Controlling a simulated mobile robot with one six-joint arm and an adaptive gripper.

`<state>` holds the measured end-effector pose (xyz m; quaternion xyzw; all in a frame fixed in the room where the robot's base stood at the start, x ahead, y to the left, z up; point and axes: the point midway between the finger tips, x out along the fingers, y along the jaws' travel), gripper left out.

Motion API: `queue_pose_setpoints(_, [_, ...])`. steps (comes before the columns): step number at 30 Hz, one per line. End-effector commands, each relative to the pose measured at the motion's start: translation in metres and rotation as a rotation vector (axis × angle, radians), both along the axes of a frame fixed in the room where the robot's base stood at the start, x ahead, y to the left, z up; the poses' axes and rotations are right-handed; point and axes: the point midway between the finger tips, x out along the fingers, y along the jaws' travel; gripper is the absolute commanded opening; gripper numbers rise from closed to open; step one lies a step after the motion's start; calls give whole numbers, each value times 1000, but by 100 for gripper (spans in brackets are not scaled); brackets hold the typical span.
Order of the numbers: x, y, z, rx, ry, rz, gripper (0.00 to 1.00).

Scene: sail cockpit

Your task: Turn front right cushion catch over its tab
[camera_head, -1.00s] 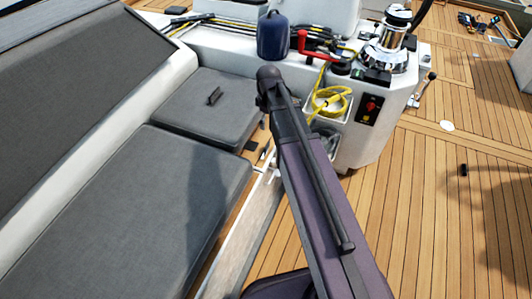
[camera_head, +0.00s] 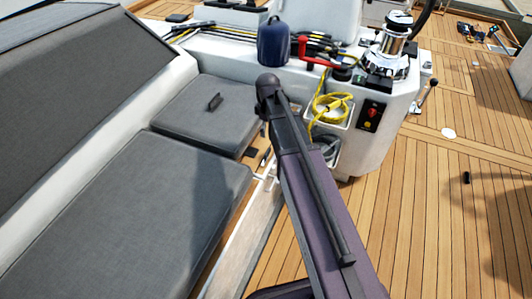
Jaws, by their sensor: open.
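The small grey cushion (camera_head: 205,118) with a dark strap handle (camera_head: 214,102) lies at the front end of the bench. A dark tab (camera_head: 251,151) shows at its near right corner. Small pale and dark fittings (camera_head: 266,160) sit beside this corner, partly hidden by my arm; I cannot tell which part is the catch or how it is turned. My arm runs up from the bottom to a dark joint just right of the cushion. My gripper is hidden behind the arm.
A long grey cushion (camera_head: 130,220) lies nearer on the bench. The white console (camera_head: 370,150) with a yellow rope (camera_head: 332,105), a red handle (camera_head: 308,55) and a chrome winch (camera_head: 388,55) stands close right of the arm. A blue bag (camera_head: 273,42) stands behind.

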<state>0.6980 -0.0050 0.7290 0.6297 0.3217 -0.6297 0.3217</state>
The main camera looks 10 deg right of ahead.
Motion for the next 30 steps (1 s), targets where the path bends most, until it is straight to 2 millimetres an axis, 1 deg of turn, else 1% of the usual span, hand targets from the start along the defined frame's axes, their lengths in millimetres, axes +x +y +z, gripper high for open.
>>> queue_pose_setpoints(1, [0,0,-6,0,0,0,100])
queue_pose_setpoints(30, [0,-1,-79,0,0,-2,100])
